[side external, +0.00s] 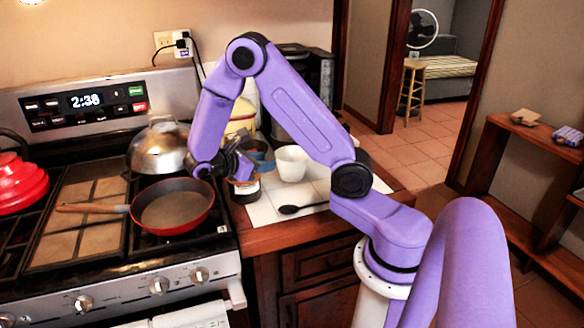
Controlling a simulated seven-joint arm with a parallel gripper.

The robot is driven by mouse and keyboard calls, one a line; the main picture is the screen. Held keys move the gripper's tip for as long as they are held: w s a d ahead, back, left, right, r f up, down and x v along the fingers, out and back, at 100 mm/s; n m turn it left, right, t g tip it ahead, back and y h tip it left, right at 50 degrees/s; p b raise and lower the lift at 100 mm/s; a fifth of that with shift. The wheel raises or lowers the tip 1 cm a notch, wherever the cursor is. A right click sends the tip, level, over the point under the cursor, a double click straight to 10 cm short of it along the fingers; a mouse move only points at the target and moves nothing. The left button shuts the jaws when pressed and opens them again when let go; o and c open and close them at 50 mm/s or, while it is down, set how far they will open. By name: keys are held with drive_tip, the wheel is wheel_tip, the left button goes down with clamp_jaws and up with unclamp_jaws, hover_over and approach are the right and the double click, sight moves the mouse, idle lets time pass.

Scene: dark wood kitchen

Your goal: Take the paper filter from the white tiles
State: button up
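A white, cup-shaped thing (291,164), which looks like the paper filter, stands upright on the white tiles (264,211) of the counter. My gripper (243,168) is to the left of it, apart from it in the picture, above a small dark jar with a pale label (246,191). The gripper is small and partly hidden by its own wrist, so I cannot tell whether its fingers are open or whether they touch the jar.
A black spoon (302,208) lies on the tiles in front. A dark coffee machine (318,95) and a yellow container (239,121) stand behind. On the stove at left are a red pan (174,208), a metal dome lid (160,146) and a red kettle (20,184).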

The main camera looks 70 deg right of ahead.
approach(307, 160)
drive_tip(key=shift+w+x, duration=0.2)
drive_tip(key=shift+x, duration=3.1)
clamp_jaws()
